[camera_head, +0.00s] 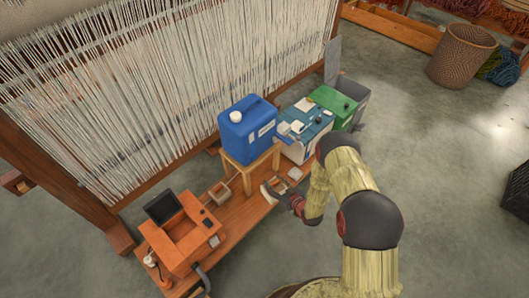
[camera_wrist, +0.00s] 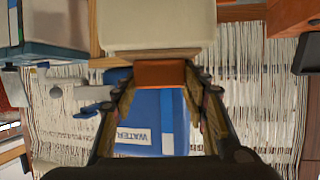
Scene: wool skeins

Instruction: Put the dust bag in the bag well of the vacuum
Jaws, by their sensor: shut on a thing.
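The vacuum (camera_head: 171,246) is an orange box at the front left of the bench, with its dark lid (camera_head: 161,207) raised. Its open top shows an orange recess; the inside is not clear. Part of it shows at the top right of the wrist view (camera_wrist: 288,14). My gripper (camera_wrist: 160,74) is shut on the orange tab (camera_wrist: 160,74) of what looks like the dust bag, whose cream body (camera_wrist: 155,24) extends beyond the fingertips. In the head view my gripper (camera_head: 272,189) is over the bench, right of the vacuum, and the bag is small and partly hidden.
A blue water canister (camera_head: 247,130) stands on a small wooden stool (camera_head: 262,166) behind my gripper. A teal-topped box (camera_head: 306,128) and a green bin (camera_head: 331,107) stand farther right. A loom (camera_head: 150,90) rises behind.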

